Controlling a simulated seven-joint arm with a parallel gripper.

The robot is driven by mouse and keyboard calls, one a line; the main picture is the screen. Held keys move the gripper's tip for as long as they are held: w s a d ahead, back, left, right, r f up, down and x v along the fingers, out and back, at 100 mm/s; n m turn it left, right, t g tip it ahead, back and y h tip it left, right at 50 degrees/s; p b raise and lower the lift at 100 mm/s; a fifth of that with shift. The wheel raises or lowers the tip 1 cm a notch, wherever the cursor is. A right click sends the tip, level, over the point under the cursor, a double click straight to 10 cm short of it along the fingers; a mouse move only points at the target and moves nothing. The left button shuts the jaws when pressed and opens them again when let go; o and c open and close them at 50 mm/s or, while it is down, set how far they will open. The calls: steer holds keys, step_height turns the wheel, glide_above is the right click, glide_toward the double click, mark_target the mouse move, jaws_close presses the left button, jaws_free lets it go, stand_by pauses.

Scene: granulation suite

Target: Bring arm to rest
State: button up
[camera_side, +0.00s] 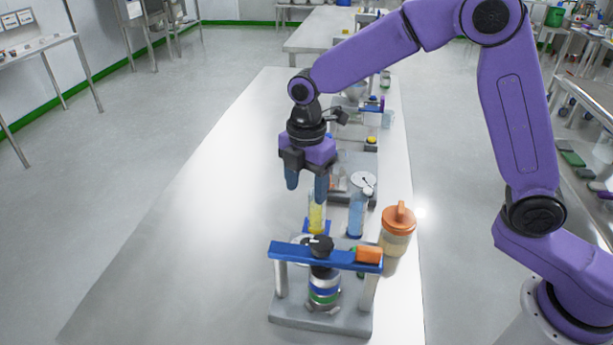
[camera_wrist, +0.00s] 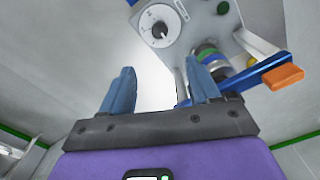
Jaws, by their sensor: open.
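My gripper (camera_side: 306,184) points down above the table (camera_side: 215,215), left of the row of lab items in the side view. Its two blue fingers are apart with nothing between them. In the wrist view my gripper (camera_wrist: 160,92) also shows open and empty, with bare table between the fingers. My purple arm reaches in from the right.
Near my gripper stand a yellow-filled cylinder (camera_side: 316,217), a blue-filled cylinder (camera_side: 356,215), an orange-lidded jar (camera_side: 397,232) and a blue-barred stand (camera_side: 325,256) with an orange block (camera_side: 369,255). A white dial (camera_wrist: 161,27) shows in the wrist view. The table's left side is clear.

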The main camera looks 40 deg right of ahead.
steer(key=shift+r, duration=0.8)
steer(key=s+d+r+m, duration=0.1)
steer(key=s+d+m, duration=0.3)
steer(key=s+d, duration=0.4)
steer(key=s+d+m, duration=0.5)
steer(key=s+d, duration=0.3)
steer(key=s, duration=1.2)
steer(key=shift+s+r, duration=0.35)
steer(key=shift+s, duration=0.05)
steer(key=shift+d, duration=0.1)
